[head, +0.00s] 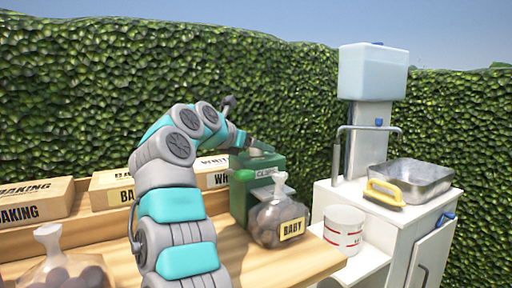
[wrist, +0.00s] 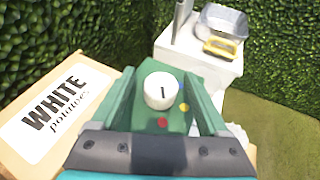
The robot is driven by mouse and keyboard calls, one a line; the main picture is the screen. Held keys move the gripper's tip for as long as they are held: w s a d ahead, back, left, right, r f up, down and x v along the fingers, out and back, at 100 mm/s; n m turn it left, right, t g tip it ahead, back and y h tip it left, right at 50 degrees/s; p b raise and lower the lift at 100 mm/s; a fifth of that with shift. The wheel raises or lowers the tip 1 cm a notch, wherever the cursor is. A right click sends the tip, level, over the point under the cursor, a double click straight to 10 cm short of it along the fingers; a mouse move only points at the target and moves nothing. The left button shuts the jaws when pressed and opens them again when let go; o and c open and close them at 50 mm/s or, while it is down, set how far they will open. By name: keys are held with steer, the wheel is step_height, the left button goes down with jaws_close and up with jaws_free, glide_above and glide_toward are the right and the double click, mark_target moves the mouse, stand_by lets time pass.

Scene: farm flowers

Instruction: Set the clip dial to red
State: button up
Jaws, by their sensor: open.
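The clip dial (wrist: 160,90) is a white round knob with a short black line, on top of a green machine (head: 238,205). The line looks roughly upright in the wrist view; I cannot tell which end points. A red dot (wrist: 162,122) lies just below the knob and a yellow dot (wrist: 184,107) lies to its lower right; other marks may be hidden. My gripper (wrist: 160,76) is open, with one green finger on each side of the knob. I cannot tell whether the fingers touch it. In the head view my gripper (head: 250,146) is over the machine's top.
A bag labelled BABY (head: 277,224) stands before the machine. Potato boxes (head: 110,192) line the back of the wooden table, and another bag (head: 62,270) is at front left. A white bucket (head: 343,229) and a cart with a metal tray (head: 432,180) and yellow-handled brush (head: 384,191) are right.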

steer(key=v, duration=0.7)
steer(key=shift+s+a, duration=0.25)
steer(key=shift+s, duration=0.05)
steer(key=shift+r, duration=0.2)
